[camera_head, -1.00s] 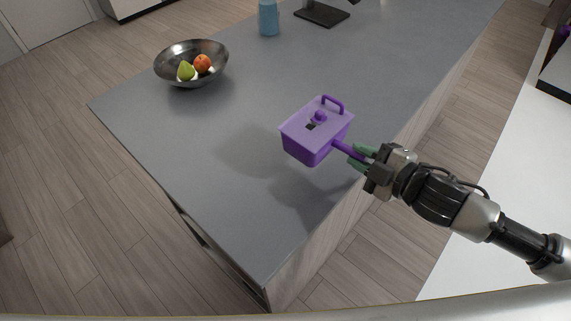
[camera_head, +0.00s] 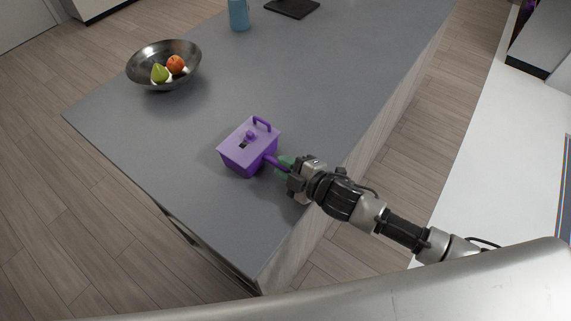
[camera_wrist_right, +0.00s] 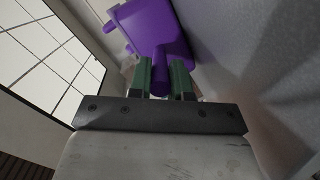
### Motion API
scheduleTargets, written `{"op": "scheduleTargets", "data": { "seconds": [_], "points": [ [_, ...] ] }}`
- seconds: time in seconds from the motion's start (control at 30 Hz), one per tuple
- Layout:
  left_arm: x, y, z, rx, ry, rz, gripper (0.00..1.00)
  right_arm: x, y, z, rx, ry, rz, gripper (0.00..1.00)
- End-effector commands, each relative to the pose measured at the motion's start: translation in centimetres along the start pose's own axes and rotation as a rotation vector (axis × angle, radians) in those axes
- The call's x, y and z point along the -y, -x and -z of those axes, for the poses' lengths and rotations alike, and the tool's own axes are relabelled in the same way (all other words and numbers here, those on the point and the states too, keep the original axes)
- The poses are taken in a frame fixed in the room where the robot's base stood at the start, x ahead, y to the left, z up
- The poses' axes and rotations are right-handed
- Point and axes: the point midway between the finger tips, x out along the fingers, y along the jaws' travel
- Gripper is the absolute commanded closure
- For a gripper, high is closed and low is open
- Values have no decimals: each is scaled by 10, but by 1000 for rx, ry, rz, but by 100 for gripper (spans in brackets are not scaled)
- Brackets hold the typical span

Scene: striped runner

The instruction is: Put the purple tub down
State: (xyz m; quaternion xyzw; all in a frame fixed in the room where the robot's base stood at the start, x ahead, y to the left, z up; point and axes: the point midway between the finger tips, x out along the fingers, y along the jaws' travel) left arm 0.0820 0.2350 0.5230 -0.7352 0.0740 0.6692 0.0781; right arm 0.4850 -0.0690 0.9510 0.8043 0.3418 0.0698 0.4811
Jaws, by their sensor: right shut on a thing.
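The purple tub (camera_head: 243,158) has a lid with a knob, a loop handle on its far side and a side handle pointing toward my right gripper. My right gripper (camera_head: 283,166) is shut on that side handle, which shows between green fingers in the wrist view (camera_wrist_right: 165,80). The tub looks level, over the grey counter (camera_head: 200,195) close to its right part. It appears at or very near the counter top; I cannot tell whether it touches. The tub's underside is hidden. My left gripper is not in view.
A metal bowl (camera_head: 139,72) with a green pear (camera_head: 160,73) and an orange-red fruit (camera_head: 176,64) stands at the back left of the counter. A blue bottle (camera_head: 238,14) and a dark flat base (camera_head: 292,7) are farther back. Counter around the tub is clear.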

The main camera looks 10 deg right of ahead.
Motion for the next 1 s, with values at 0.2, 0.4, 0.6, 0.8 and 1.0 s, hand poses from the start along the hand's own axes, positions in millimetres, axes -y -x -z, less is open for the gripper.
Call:
{"op": "scheduleTargets", "data": {
  "seconds": [0.2, 0.4, 0.6, 0.8, 1.0],
  "points": [
    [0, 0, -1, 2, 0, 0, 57, -1, 0, 0, -4, 1, -4, 100],
    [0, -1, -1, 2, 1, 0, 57, 2, 0, -2, -1, 0, -1, 72],
    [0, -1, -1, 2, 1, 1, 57, 2, 0, -2, -1, 0, -1, 56],
    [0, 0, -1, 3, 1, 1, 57, 0, 0, 0, -1, 0, -1, 56],
    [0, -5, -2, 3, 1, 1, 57, 2, 23, -3, 1, 1, 1, 56]
  ]
}}
